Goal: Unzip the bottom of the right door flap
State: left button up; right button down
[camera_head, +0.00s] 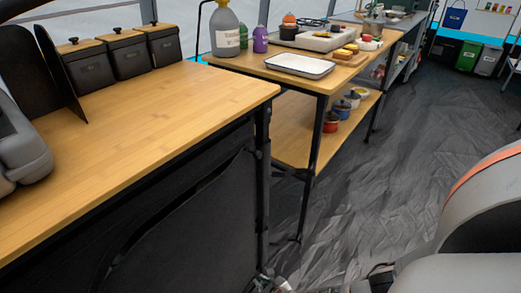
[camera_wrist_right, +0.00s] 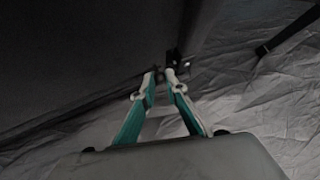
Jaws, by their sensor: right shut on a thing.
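The dark door flap (camera_head: 185,225) hangs under the bamboo counter in the head view, with a curved seam running across it. Dark fabric (camera_wrist_right: 85,55), likely the same front, fills the upper left of the right wrist view. My right gripper (camera_wrist_right: 161,76) has its two teal and white fingers angled together, tips nearly meeting at a small dark piece by the fabric's bottom edge. It is shut on this small piece, likely the zipper pull, which is mostly hidden by the fingertips. In the head view this gripper (camera_head: 273,284) only partly shows, low at the bottom edge. My left gripper is not in view.
The bamboo countertop (camera_head: 140,125) above the flap holds black lidded bins (camera_head: 125,55). A second table (camera_head: 345,78) with a white tray (camera_head: 299,65) and a lower shelf of pots stands beyond. The grey tent floor (camera_head: 400,160) to the right is open.

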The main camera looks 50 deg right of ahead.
jog(key=c, duration=2)
grip_release()
jog(key=shift+d, duration=0.3)
jog(key=shift+a, duration=0.1)
jog(key=v, duration=1.2)
